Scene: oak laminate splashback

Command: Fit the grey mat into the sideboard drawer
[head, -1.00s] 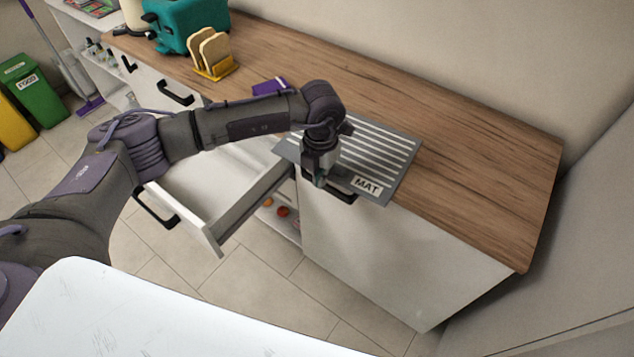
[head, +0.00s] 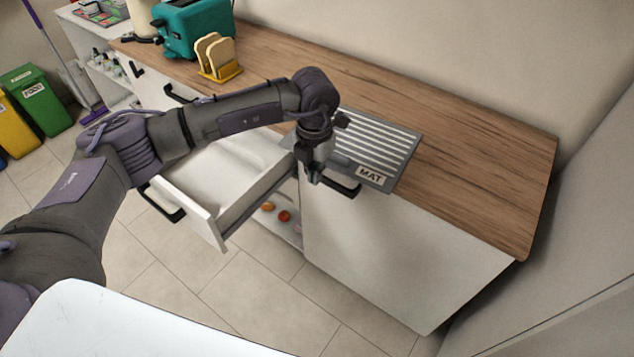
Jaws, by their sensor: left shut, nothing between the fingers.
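The grey mat (head: 400,148) with white stripes and a MAT label lies flat on the wooden top of the sideboard (head: 480,180), near its front edge. My left gripper (head: 314,178) points down at the mat's left front corner, beside the black handle of the closed front. It is shut and empty, and my arm hides the mat's left part. The sideboard drawer (head: 225,190) is pulled open at the left, below the top. Its visible inside looks empty, though my arm covers its back part. My right gripper is not in view.
A toast rack (head: 220,72) with bread and a teal toaster (head: 190,28) stand at the back left of the top. Round items (head: 283,215) sit on a shelf below the drawer. A white surface (head: 130,325) fills the near left. The top's right end is clear.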

